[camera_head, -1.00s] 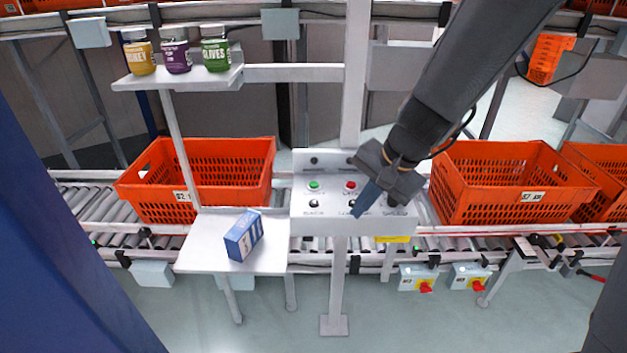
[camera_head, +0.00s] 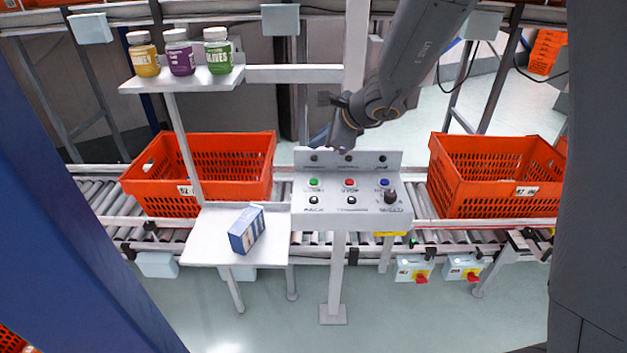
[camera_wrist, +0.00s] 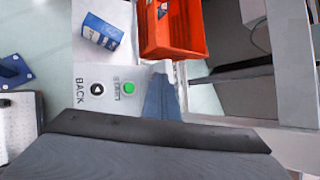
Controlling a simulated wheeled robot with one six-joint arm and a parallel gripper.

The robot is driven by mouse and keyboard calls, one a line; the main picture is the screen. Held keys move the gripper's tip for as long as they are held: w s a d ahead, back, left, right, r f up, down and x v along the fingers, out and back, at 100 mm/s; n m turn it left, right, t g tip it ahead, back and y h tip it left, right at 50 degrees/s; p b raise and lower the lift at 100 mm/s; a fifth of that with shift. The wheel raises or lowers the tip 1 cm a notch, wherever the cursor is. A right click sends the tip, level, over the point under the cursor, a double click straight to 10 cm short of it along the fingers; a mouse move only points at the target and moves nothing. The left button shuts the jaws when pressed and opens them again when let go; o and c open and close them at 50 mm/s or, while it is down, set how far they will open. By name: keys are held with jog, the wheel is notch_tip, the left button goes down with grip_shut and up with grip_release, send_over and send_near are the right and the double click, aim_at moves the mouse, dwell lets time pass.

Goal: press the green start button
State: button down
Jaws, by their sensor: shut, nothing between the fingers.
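The green start button (camera_head: 314,182) is at the left of the top row on the grey control panel (camera_head: 300,214). The wrist view shows the green button (camera_wrist: 128,88) beside the word START, just left of my blue fingers. My gripper (camera_head: 320,138) is near the back edge of the panel, above and behind the green button in the head view, apart from it. Its fingers (camera_wrist: 161,95) are shut and empty. A red button (camera_head: 349,183) and a blue button (camera_head: 384,183) share the row. A black BACK button (camera_wrist: 97,89) is left of the green one in the wrist view.
A blue box (camera_head: 246,230) lies on a white side shelf (camera_head: 205,245) left of the panel. Orange totes (camera_head: 150,190) (camera_head: 490,195) stand on the roller conveyor on both sides. Several jars (camera_head: 180,52) stand on a raised shelf at upper left.

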jog(key=b, duration=0.5)
send_over(317, 183)
notch_tip(317, 183, down, 7)
jog(key=shift+r, duration=0.1)
jog(key=shift+f+b, duration=1)
jog(key=shift+b, duration=0.5)
jog(key=shift+f+b, duration=0.2)
jog(key=shift+b, duration=0.1)
dwell(0.7)
jog(key=shift+f+b, duration=0.25)
jog(key=shift+b, duration=0.15)
